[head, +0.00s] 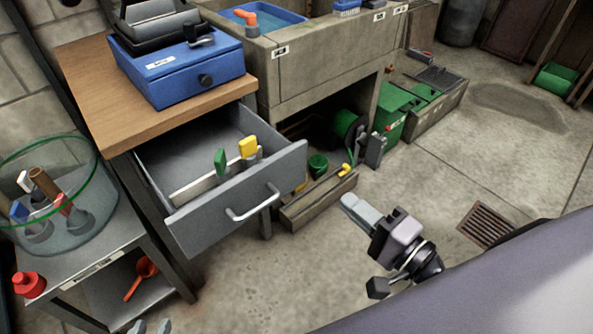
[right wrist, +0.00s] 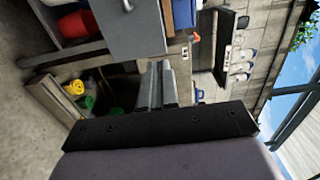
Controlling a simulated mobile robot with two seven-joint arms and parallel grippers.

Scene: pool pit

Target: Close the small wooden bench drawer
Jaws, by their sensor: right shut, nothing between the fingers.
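The grey drawer (head: 225,215) under the wooden bench top (head: 95,85) is pulled well out. Its front has a pale bar handle (head: 252,205). Inside are a divider and green- and yellow-topped items. In the right wrist view the drawer front (right wrist: 140,30) shows at the top. My right gripper (head: 353,205) is to the right of the drawer front, apart from it, fingers together and empty; the fingers also show in the right wrist view (right wrist: 157,85).
A blue box (head: 180,75) stands on the bench top. A glass bowl (head: 60,195) with tools sits on a side shelf at left. A low wooden tray (head: 318,200) lies on the floor beyond the drawer front. A drain grate (head: 487,224) is at right; the floor around it is clear.

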